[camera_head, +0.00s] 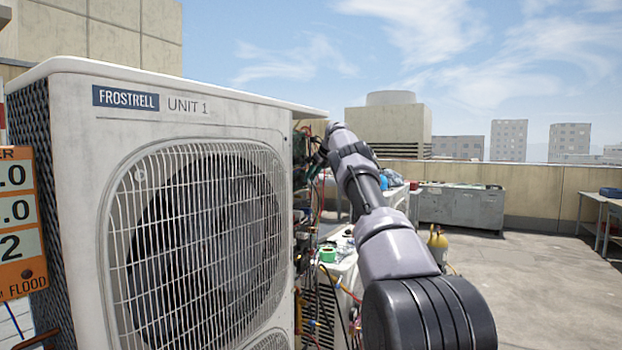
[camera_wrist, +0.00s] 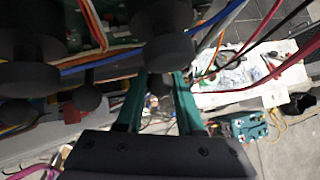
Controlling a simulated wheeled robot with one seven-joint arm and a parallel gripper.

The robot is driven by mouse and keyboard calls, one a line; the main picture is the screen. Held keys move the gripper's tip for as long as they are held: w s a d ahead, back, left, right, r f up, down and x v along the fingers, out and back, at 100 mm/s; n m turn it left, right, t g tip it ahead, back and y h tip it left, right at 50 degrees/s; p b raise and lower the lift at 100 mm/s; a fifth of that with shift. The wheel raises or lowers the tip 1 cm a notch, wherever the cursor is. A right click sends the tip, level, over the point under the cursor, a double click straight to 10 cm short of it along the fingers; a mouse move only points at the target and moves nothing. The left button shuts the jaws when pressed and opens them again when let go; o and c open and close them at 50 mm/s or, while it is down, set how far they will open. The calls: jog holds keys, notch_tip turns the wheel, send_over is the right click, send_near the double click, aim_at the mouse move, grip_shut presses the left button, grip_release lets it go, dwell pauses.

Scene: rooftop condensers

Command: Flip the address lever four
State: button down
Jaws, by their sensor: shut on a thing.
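In the wrist view, my gripper (camera_wrist: 161,82) reaches up with its two teal fingers. It is shut on a small dark lever (camera_wrist: 159,85) under a large dark round post (camera_wrist: 164,30). Another dark knob (camera_wrist: 88,98) and a small red part (camera_wrist: 71,112) sit to the left, below a green board (camera_wrist: 92,40). No lever number is readable, and the lever's position is hard to tell. In the head view my gripper is hidden in the wiring at the open side of the Unit 1 condenser (camera_head: 185,125).
Loose coloured wires (camera_wrist: 285,65) cross close around my gripper. In the head view, a white surface with a green tape roll (camera_head: 327,254) lies beside the condenser.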

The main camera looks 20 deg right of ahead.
jog(key=shift+r, duration=0.1)
jog(key=c, duration=0.5)
grip_release()
jog(key=shift+c, duration=0.2)
jog(key=v, duration=1)
jog(key=shift+s+r, duration=0.2)
jog(key=shift+r, duration=0.05)
jog(key=shift+d, duration=0.2)
